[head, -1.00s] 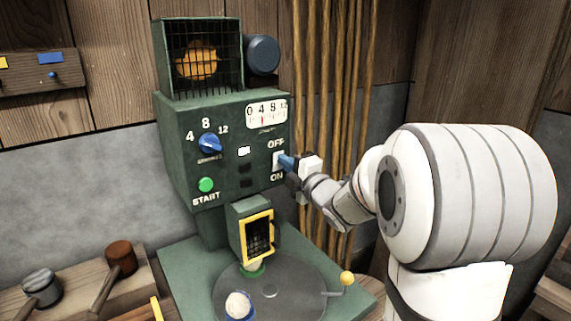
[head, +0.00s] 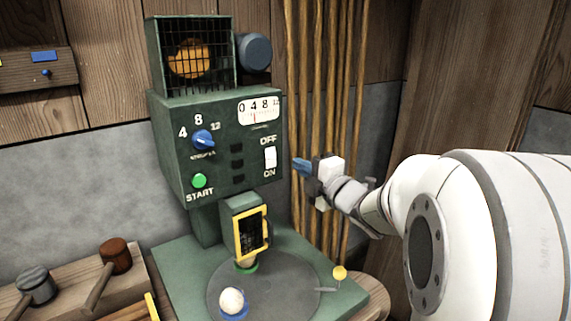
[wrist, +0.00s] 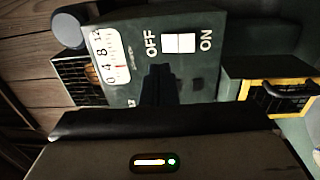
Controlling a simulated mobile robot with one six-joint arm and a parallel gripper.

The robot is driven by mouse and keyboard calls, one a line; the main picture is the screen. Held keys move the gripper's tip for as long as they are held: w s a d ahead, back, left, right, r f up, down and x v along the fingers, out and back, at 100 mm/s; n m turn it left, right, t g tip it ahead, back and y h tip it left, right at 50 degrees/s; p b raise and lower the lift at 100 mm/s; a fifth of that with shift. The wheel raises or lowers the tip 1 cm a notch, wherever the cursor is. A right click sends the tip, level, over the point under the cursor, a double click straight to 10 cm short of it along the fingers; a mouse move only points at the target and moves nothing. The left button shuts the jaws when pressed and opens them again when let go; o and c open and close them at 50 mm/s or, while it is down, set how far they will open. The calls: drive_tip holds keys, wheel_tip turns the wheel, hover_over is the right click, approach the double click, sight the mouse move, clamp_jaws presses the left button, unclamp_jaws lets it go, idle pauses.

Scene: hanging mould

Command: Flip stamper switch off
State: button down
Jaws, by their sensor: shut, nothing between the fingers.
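The green stamper machine (head: 215,165) stands in the middle of the head view. Its white rocker switch (head: 270,157) sits on the front panel, between the OFF label above and the ON label below. In the wrist view the switch (wrist: 180,43) is fully uncovered, with OFF on its left and ON on its right. I cannot tell for sure which half is pressed in. My gripper (head: 297,165), with blue fingertips, is shut and empty, just right of the switch and apart from it. In the wrist view its dark fingers (wrist: 160,72) point toward the panel below the switch.
The panel also bears a blue knob (head: 204,140), a green START button (head: 199,181) and a dial gauge (head: 259,110). Below is a yellow-framed guard (head: 251,233) over a round plate (head: 275,290). Vertical pipes (head: 330,90) run behind my gripper. Mallets lie at lower left.

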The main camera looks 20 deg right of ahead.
drive_tip(key=shift+r+v, duration=0.25)
drive_tip(key=shift+v, duration=0.9)
drive_tip(key=shift+r+v, duration=0.2)
drive_tip(key=shift+v, duration=0.95)
drive_tip(key=shift+a, duration=0.1)
drive_tip(key=s+d+f+m+g+h+p, duration=0.2)
drive_tip(key=s+f+m+g+h+p, duration=0.3)
drive_tip(key=m+h, duration=0.7)
drive_tip(key=s+a+f+m+g+y+p, duration=0.1)
drive_tip(key=s+a+m+g, duration=0.3)
drive_tip(key=s, duration=0.4)
drive_tip(key=s+a+f+m+g+y+p, duration=0.2)
drive_tip(key=s+a+f+m+g+y, duration=0.1)
drive_tip(key=s, duration=0.5)
drive_tip(key=a+m+g+y, duration=0.1)
drive_tip(key=a+m+g, duration=0.1)
drive_tip(key=m, duration=0.1)
drive_tip(key=shift+g+y, duration=0.3)
drive_tip(key=shift+g, duration=0.1)
